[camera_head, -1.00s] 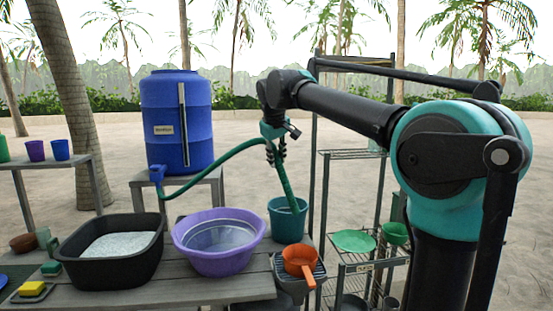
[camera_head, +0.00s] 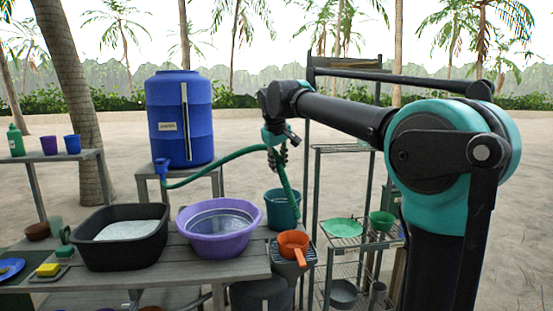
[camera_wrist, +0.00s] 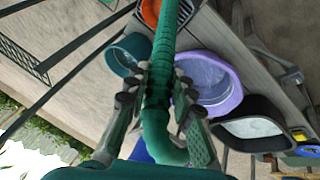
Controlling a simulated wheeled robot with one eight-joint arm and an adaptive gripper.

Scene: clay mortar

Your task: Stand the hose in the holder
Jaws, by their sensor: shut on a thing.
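The green hose (camera_head: 225,162) runs from the tap of the blue barrel (camera_head: 165,115) across to my gripper (camera_head: 277,155). My gripper is shut on the hose near its free end, which hangs down at a slant by the right rim of the teal bucket (camera_head: 280,212). I cannot tell whether the tip is inside the bucket or in front of it. In the wrist view, my gripper (camera_wrist: 160,88) has a finger on each side of the hose (camera_wrist: 160,60), and the teal bucket (camera_wrist: 123,62) is to the left. I cannot clearly identify the holder.
An orange dipper (camera_head: 292,240) sits on a black ribbed rack (camera_head: 309,256) at the table's right end. A purple basin (camera_head: 210,243) and a black tub (camera_head: 90,255) stand on the wooden table (camera_head: 190,280). A wire shelf (camera_head: 350,255) stands to the right.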

